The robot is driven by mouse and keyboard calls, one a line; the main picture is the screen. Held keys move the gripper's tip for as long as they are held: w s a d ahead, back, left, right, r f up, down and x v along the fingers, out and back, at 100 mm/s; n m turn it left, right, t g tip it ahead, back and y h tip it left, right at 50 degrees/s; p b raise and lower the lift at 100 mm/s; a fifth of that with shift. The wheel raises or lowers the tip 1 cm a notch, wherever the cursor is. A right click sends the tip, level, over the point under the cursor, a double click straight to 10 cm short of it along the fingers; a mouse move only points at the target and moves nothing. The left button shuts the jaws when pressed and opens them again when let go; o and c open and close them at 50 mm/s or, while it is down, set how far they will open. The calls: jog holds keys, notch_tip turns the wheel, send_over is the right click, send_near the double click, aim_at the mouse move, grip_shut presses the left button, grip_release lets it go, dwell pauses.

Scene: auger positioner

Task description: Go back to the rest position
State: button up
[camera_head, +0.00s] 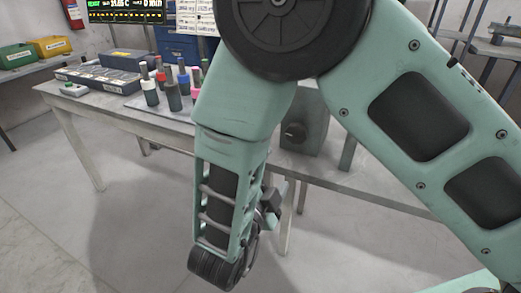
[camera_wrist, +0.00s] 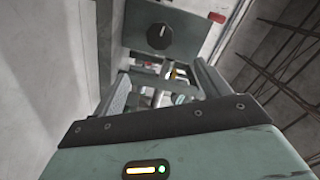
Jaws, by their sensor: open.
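My gripper (camera_wrist: 163,88) shows in the wrist view with its two fingers spread apart, and I see nothing gripped between them. In the head view my arm hangs down in front of the workbench (camera_head: 125,104), and my gripper is mostly hidden behind the wrist. A grey box (camera_head: 312,108) with a dark round knob (camera_head: 294,132) stands on the bench, partly hidden behind my arm. The wrist view also shows the box's dark face with its knob (camera_wrist: 160,36) beyond the fingers.
Yellow (camera_head: 52,46) and green (camera_head: 16,56) bins sit on another table. A metal rack (camera_head: 490,45) stands at right. The floor (camera_head: 110,215) at left is clear.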

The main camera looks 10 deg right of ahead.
jog(key=w+a+r+n+g+y+p, duration=0.2)
jog(key=w+a+r+n+y+p, duration=0.15)
jog(key=a+n+y, duration=0.5)
jog(key=s+a+r+n+g+y+p, duration=0.3)
jog(key=s+r+n+g+y+p, duration=0.15)
jog(key=s+r+y, duration=0.2)
jog(key=s+d+r+n+g+h+p, duration=0.2)
jog(key=s+d+r+n+g, duration=0.1)
jog(key=s+d+n, duration=0.4)
jog(key=s+d+r+n+g+h+p, duration=0.1)
jog(key=s+d+r+n+g+p, duration=0.1)
jog(key=s+d+r+n+g, duration=0.2)
jog(key=s+d+n+g, duration=0.1)
jog(key=s+d+n, duration=0.2)
jog(key=s, duration=0.2)
jog(key=shift+s+d+h, duration=0.25)
jog(key=shift+d+h, duration=0.15)
